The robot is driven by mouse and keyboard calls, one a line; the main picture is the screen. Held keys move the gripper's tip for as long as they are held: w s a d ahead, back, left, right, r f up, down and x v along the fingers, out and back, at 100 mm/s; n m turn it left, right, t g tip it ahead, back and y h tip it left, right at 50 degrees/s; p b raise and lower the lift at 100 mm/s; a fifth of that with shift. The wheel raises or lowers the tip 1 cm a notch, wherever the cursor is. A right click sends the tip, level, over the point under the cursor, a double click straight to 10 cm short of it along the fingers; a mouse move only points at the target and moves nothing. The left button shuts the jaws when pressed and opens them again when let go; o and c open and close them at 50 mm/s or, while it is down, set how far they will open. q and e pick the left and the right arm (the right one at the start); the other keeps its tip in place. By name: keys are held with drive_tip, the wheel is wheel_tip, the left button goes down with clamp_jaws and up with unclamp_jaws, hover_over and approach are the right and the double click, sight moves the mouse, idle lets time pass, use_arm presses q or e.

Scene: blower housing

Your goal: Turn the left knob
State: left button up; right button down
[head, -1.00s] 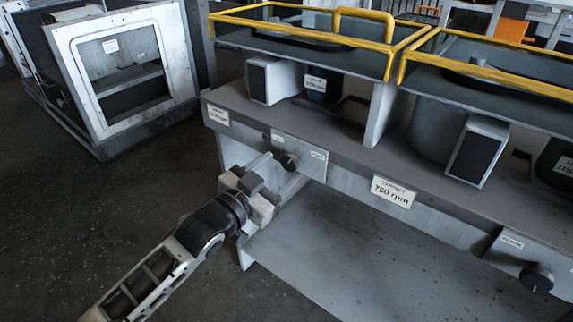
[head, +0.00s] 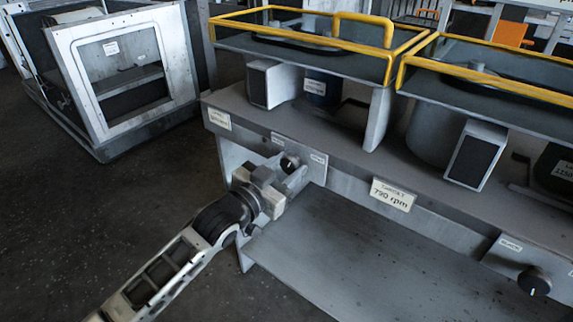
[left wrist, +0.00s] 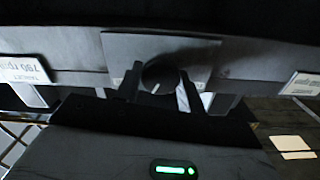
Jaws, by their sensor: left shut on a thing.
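The left knob (head: 288,163) is a dark round knob on a small grey panel at the left of the blower housing's front. It also shows in the left wrist view (left wrist: 159,76), with a pale pointer mark on its face. My left gripper (head: 289,172) is at this knob, with one finger on each side, shut on it. The fingers hide part of the knob in the head view. My right gripper is in neither view.
The grey housing (head: 340,159) has a label reading 790 rpm (head: 393,194) between the knobs. Yellow rails (head: 300,35) edge the raised trays above. A lower grey shelf (head: 350,265) juts out below the knobs. A white-framed cabinet (head: 115,75) stands at back left; dark floor is open before it.

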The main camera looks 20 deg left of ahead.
use_arm(q)
drive_tip(key=shift+r+n+p, duration=0.4)
drive_tip(key=shift+n+p, duration=0.3)
drive_tip(key=shift+n, duration=0.1)
drive_tip(key=shift+f+n+p, duration=0.1)
drive_tip(key=shift+n+p, duration=0.45)
drive_tip(key=shift+n, duration=0.05)
drive_tip(key=shift+f+n+p, duration=0.1)
drive_tip(key=shift+n+p, duration=0.2)
drive_tip(key=shift+n, duration=0.3)
drive_tip(key=shift+f+n, duration=0.15)
drive_tip(key=shift+n, duration=0.15)
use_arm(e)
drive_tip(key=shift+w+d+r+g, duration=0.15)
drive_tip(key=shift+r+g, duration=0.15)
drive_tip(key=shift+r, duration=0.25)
use_arm(q)
drive_tip(key=o, duration=1)
drive_tip(key=shift+c, duration=0.2)
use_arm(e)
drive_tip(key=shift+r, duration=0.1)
use_arm(q)
drive_tip(key=v, duration=1.6)
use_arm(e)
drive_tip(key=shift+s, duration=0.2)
